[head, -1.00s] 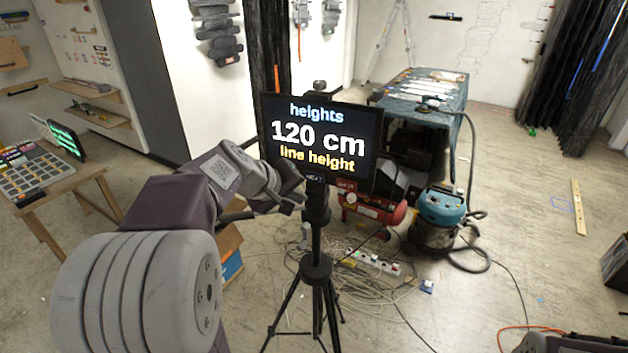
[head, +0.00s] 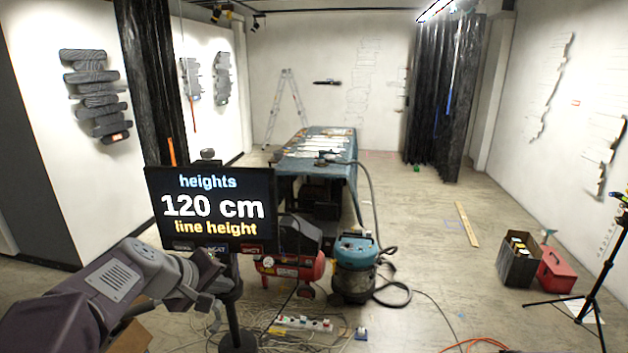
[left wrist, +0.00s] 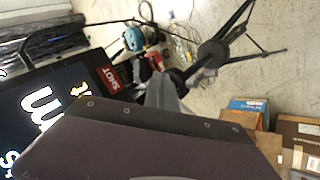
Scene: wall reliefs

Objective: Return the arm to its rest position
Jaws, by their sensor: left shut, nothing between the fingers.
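My left arm (head: 120,280) comes in from the lower left of the head view. It is bent, and its left gripper (head: 222,288) is shut and empty, in front of the lower part of the monitor stand. Its grey fingers also show in the left wrist view (left wrist: 165,95), above the dark edge of my own wrist. The monitor (head: 212,208) reading "120 cm line height" is just behind and above the gripper; whether they touch I cannot tell. My right gripper is in neither view.
A red compressor (head: 290,268) and a teal vacuum (head: 355,262) stand behind the monitor. A power strip (head: 303,323) and cables lie on the floor. A cloth-covered table (head: 290,165) is farther back.

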